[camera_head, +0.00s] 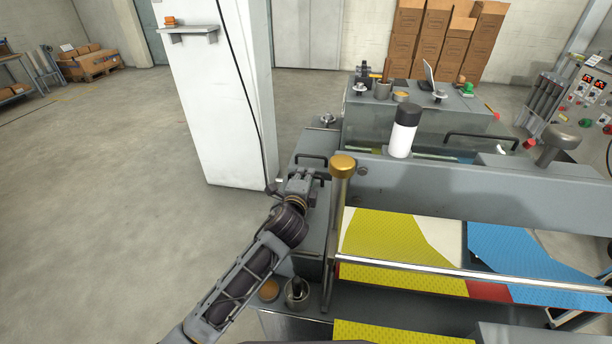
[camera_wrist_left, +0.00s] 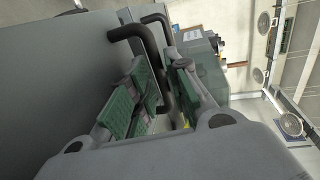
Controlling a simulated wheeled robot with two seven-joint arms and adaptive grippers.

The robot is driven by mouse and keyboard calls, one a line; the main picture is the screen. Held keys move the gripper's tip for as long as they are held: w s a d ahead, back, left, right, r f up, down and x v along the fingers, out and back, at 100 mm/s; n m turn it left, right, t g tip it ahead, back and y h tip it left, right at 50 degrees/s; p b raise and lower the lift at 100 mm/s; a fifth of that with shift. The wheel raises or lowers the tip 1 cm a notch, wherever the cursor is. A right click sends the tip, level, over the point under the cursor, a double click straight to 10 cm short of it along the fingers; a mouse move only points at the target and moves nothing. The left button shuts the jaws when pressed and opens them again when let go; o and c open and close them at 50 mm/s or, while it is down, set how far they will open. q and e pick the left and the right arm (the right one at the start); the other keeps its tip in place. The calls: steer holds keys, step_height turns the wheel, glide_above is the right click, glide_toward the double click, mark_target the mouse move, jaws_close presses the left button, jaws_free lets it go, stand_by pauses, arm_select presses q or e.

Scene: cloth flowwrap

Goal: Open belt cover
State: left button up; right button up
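The belt cover is a grey metal housing (camera_head: 313,222) on the left side of the machine, and it looks closed. A black bar handle (camera_head: 311,157) stands on it and also shows in the left wrist view (camera_wrist_left: 148,42). My left gripper (camera_head: 302,179) is at this handle. In the left wrist view its green-padded fingers (camera_wrist_left: 165,95) are apart, with the black handle reaching into the gap between them. Whether either pad touches the bar is unclear. The wide grey surface at the left of that view (camera_wrist_left: 55,75) appears to be the housing. My right gripper is out of view.
A brass-topped post (camera_head: 342,165) stands just right of my left gripper. Yellow sheet (camera_head: 385,240) and blue sheet (camera_head: 510,255) lie on the machine. A white pillar (camera_head: 215,100) stands behind the arm. A white bottle with a black cap (camera_head: 403,133) stands further right.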

arm_select(q)
steer(key=shift+w+d+f, duration=0.1)
steer(key=shift+w, duration=0.75)
steer(key=shift+c, duration=0.3)
jaws_close()
steer(key=shift+f, duration=0.1)
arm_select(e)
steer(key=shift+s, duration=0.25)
